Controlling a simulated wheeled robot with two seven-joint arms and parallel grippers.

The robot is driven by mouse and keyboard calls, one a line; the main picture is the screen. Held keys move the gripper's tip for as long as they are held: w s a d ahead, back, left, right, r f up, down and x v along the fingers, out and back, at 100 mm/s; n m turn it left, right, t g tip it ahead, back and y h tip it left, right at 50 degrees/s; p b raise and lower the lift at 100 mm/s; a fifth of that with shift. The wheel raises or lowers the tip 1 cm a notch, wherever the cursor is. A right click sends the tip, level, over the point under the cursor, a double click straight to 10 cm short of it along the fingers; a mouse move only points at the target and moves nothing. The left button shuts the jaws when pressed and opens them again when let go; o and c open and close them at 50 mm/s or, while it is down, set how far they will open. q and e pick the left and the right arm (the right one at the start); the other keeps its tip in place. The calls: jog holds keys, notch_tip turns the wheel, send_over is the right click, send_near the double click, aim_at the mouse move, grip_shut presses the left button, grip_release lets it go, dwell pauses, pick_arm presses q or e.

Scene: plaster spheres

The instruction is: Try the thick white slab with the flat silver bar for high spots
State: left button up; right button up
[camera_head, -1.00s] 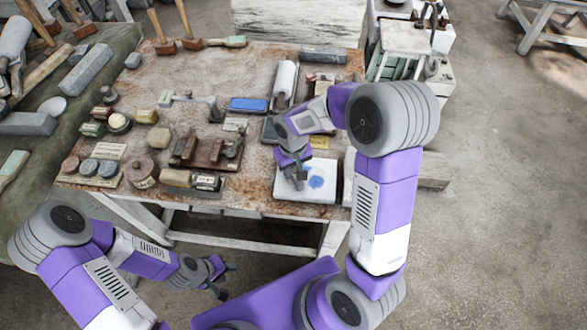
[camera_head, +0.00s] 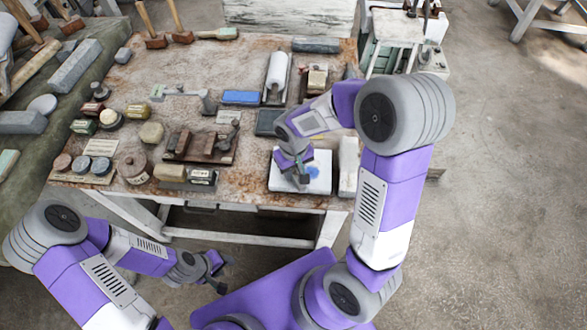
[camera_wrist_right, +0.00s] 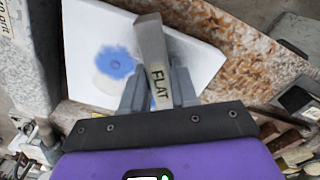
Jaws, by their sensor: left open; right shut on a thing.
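The thick white slab (camera_head: 322,184) lies at the front right of the bench, with a blue patch on its top; it also shows in the right wrist view (camera_wrist_right: 200,62). My right gripper (camera_head: 299,182) is over the slab, beside the blue patch. In the right wrist view it is shut on the flat silver bar (camera_wrist_right: 151,42), which is marked "FLAT" and reaches out over the slab to the right of the blue patch. I cannot tell whether the bar touches the slab. My left gripper (camera_head: 220,272) is open and empty, in front of the bench.
A pale block (camera_head: 348,160) stands close along the slab's right side. A brown wooden fixture (camera_head: 200,147) lies to the left, and a dark plate (camera_head: 268,122) behind. A blue block (camera_head: 241,97) and white roll (camera_head: 277,72) are farther back. Bare bench (camera_head: 245,185) lies left of the slab.

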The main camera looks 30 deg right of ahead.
jog(key=shift+w, duration=1.9)
jog(key=shift+s, duration=2.2)
jog(key=shift+w, duration=0.1)
jog(key=shift+w+r+p, duration=0.35)
jog(key=shift+w, duration=0.2)
jog(key=shift+w+r+p, duration=0.35)
jog(key=shift+w, duration=0.2)
jog(key=shift+r+p, duration=0.95)
jog(key=shift+r, duration=0.3)
